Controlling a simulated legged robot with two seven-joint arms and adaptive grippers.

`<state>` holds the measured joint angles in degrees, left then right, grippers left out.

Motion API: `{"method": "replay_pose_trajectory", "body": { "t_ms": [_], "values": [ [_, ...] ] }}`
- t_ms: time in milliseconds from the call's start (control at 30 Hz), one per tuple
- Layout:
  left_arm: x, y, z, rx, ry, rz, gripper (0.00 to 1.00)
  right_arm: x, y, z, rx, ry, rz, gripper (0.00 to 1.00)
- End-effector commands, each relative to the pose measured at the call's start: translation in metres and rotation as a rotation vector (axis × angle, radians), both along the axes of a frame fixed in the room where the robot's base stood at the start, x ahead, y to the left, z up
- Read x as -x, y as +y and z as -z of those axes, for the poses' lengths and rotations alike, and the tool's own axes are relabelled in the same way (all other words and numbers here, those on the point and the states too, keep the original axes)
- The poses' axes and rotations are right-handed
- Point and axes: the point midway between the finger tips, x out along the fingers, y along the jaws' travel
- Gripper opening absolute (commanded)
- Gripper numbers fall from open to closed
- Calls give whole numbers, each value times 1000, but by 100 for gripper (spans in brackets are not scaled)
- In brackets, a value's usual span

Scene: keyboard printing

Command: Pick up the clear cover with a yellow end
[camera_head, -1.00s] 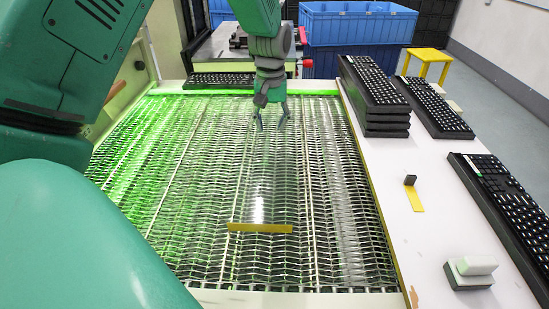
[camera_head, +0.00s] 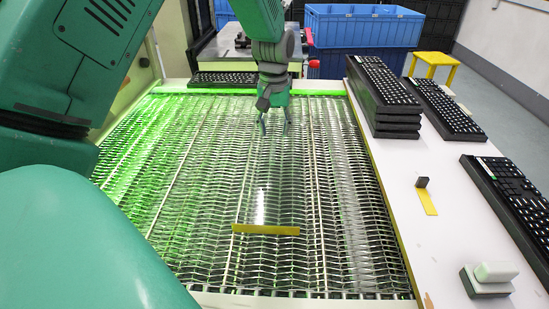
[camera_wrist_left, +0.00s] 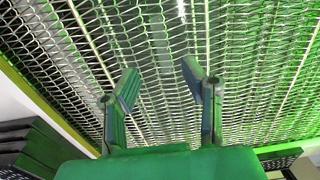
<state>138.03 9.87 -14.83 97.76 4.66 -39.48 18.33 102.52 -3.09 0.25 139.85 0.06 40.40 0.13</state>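The clear cover (camera_head: 262,185) lies on the wire mesh conveyor (camera_head: 200,240). It is see-through, and its edges are hard to make out. Its yellow end (camera_head: 265,229) is a flat strip at the near side in the head view. My left gripper (camera_head: 275,130) is above the mesh, beyond the yellow end, around the far part of the cover. In the left wrist view its two fingers (camera_wrist_left: 160,82) are apart with nothing seen between them. Any gap between fingertips and cover cannot be judged. My right gripper is not in view.
A white ledge (camera_head: 440,235) right of the conveyor holds stacked keyboards (camera_head: 385,95), another keyboard (camera_head: 515,200), a small yellow-strip piece (camera_head: 427,200) and a white-and-black block (camera_head: 490,278). A keyboard (camera_head: 222,79) lies beyond the conveyor. Blue crates (camera_head: 362,27) stand behind.

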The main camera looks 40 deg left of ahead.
Motion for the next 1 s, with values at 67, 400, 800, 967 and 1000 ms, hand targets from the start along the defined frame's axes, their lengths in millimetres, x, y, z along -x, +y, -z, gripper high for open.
{"method": "replay_pose_trajectory", "body": {
  "t_ms": [67,400,800,967,1000],
  "values": [
    [0,-1,11,-1,-1,0,38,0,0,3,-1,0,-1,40],
    [3,-6,33,-7,1,0,38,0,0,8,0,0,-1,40],
    [4,0,69,-2,-2,0,38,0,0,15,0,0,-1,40],
    [4,-1,68,-3,-2,0,6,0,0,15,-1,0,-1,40],
    [4,-1,69,-3,-1,0,0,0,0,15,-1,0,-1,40]
  ]
}}
